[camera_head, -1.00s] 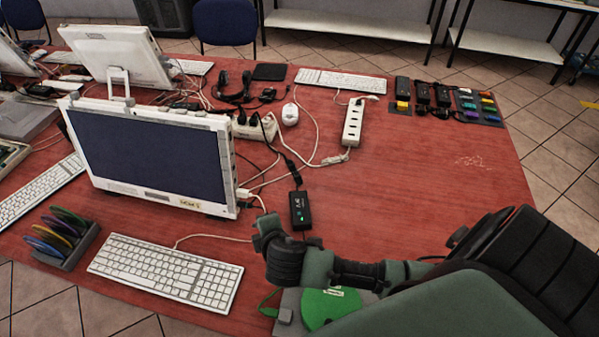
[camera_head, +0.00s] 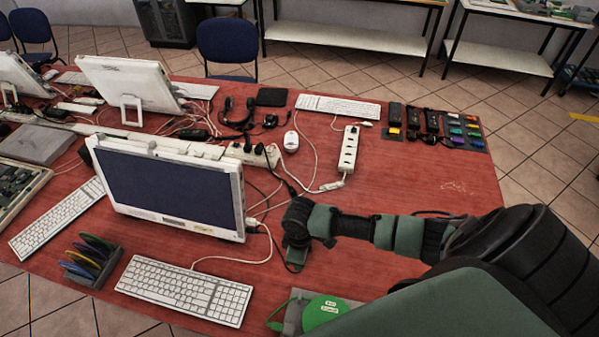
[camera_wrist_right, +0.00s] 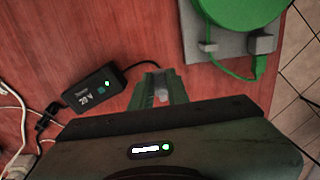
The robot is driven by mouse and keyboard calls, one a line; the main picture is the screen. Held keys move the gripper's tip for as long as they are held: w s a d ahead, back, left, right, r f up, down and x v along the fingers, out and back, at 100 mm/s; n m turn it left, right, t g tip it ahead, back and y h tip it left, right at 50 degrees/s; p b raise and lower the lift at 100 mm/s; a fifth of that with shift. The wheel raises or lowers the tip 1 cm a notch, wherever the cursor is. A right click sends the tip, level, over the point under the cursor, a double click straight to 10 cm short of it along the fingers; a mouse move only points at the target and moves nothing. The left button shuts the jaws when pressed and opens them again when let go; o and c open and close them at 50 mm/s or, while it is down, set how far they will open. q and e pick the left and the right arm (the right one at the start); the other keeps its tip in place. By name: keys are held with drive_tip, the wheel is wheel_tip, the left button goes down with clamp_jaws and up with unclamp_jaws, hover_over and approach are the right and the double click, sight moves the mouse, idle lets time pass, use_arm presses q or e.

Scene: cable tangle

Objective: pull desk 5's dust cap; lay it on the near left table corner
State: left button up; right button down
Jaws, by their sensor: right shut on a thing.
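My right gripper (camera_wrist_right: 160,92) is shut low over the red table. Its fingers close around a small pale grey piece at the end of a black cable (camera_wrist_right: 142,66). I cannot tell whether this piece is the dust cap or the cable's plug. The cable leads to a black power brick (camera_wrist_right: 94,88) marked 20 V, lying left of the fingers. In the head view my right gripper (camera_head: 295,255) is right of the desk monitor (camera_head: 170,188), and my wrist hides its fingertips and most of the brick. No separate dust cap shows. My left gripper is not in view.
A green reel (camera_head: 322,312) on a grey base stands near the front edge. A white keyboard (camera_head: 185,289) and a rack of coloured discs (camera_head: 92,262) lie at the front left. A white power strip (camera_head: 349,150) lies behind my arm. Bare red tabletop (camera_head: 430,180) lies at the right.

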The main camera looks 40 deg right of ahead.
drive_tip(key=shift+f, duration=0.6)
wheel_tip(320, 180, down, 6)
drive_tip(key=b, duration=0.6)
drive_tip(key=shift+r, duration=0.15)
drive_tip(key=c, duration=1.3)
unclamp_jaws()
drive_tip(key=shift+r, duration=0.1)
wheel_tip(320, 180, up, 7)
drive_tip(key=shift+f+b, duration=0.15)
drive_tip(key=shift+b, duration=0.3)
drive_tip(key=shift+r, duration=0.5)
